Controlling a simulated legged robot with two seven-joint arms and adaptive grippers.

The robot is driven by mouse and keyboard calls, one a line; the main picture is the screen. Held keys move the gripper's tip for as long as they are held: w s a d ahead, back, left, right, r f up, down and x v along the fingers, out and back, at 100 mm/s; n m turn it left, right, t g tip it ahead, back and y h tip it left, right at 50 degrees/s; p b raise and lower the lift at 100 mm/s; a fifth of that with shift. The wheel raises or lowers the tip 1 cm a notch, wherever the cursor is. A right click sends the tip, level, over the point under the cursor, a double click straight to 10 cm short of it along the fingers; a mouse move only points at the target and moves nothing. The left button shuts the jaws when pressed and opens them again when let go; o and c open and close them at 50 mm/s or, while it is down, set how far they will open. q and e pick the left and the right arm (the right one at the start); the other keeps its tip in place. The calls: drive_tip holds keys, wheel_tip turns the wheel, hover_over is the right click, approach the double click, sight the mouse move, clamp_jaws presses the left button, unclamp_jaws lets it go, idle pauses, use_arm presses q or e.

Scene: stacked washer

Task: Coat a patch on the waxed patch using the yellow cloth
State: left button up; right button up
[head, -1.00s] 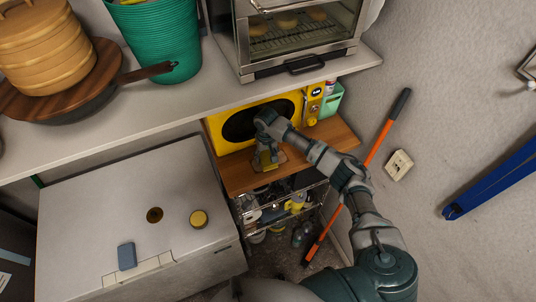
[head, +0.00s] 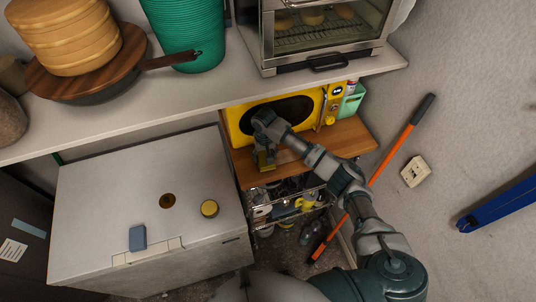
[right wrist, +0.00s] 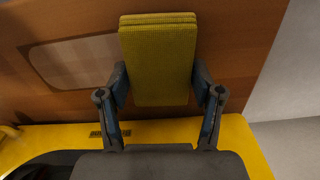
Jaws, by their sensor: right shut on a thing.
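The yellow cloth (right wrist: 158,62), a folded ribbed pad, is held between the fingers of my right gripper (right wrist: 160,85), which is shut on it. In the head view my right gripper (head: 264,152) holds the cloth (head: 266,164) over the left part of the wooden shelf in front of the yellow microwave. In the right wrist view a pale rounded patch (right wrist: 72,62) shows on the wood, to the left of the cloth and apart from it in the picture. I cannot tell whether the cloth touches the wood. My left gripper is out of view.
An orange-handled tool (head: 395,150) leans at right.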

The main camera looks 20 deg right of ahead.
sight(266, 155)
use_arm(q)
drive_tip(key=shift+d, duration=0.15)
use_arm(e)
drive_tip(key=shift+d, duration=0.2)
drive_tip(key=shift+r, duration=0.5)
drive_tip(key=r, duration=0.5)
drive_tip(key=shift+a, duration=0.2)
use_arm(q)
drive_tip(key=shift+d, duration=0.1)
use_arm(e)
drive_tip(key=shift+d, duration=0.15)
